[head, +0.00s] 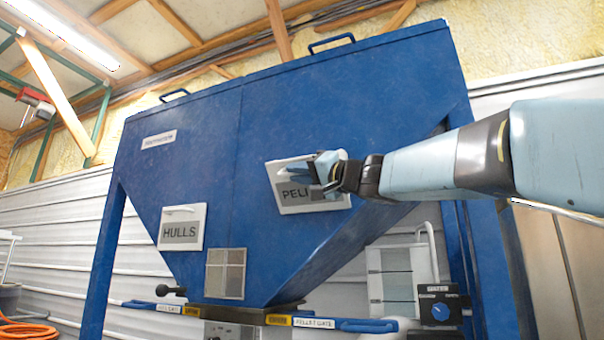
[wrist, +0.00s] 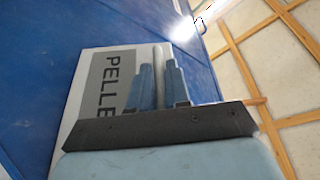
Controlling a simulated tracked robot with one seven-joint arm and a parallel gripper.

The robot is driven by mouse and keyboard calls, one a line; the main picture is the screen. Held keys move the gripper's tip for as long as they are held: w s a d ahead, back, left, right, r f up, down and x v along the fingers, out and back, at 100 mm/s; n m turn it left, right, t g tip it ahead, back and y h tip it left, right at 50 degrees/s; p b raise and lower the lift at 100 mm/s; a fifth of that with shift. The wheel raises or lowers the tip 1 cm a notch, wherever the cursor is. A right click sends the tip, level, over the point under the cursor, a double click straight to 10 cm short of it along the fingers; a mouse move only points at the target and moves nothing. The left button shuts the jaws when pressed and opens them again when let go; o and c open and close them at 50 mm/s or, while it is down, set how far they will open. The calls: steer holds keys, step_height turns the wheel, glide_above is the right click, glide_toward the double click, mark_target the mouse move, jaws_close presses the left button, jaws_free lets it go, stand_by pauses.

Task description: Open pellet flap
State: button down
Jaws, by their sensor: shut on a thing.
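The pellet flap (head: 289,199) is a pale panel with a grey label reading "PELLE…" on the right half of the big blue hopper (head: 330,100). It also shows in the wrist view (wrist: 85,75), where the label appears turned on its side. My gripper (head: 322,172) is at the flap's upper right and covers the rest of the label. In the wrist view my gripper's two blue fingers (wrist: 160,85) stand on either side of the flap's pale bar handle (wrist: 158,60) and are shut on it. The flap looks flat against the hopper; a small gap cannot be ruled out.
A similar HULLS flap (head: 182,228) is on the hopper's left half. Below are blue gate handles (head: 368,326) and a grey mesh panel (head: 225,273). A dark control box (head: 441,309) is at lower right. An orange hose (head: 28,331) lies at lower left.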

steer(key=c, duration=1.4)
jaws_free()
steer(key=shift+d, duration=0.15)
steer(key=shift+c, duration=0.2)
steer(key=v, duration=1.3)
steer(key=shift+s+d+f, duration=0.2)
steer(key=shift+s, duration=0.05)
steer(key=shift+c, duration=0.2)
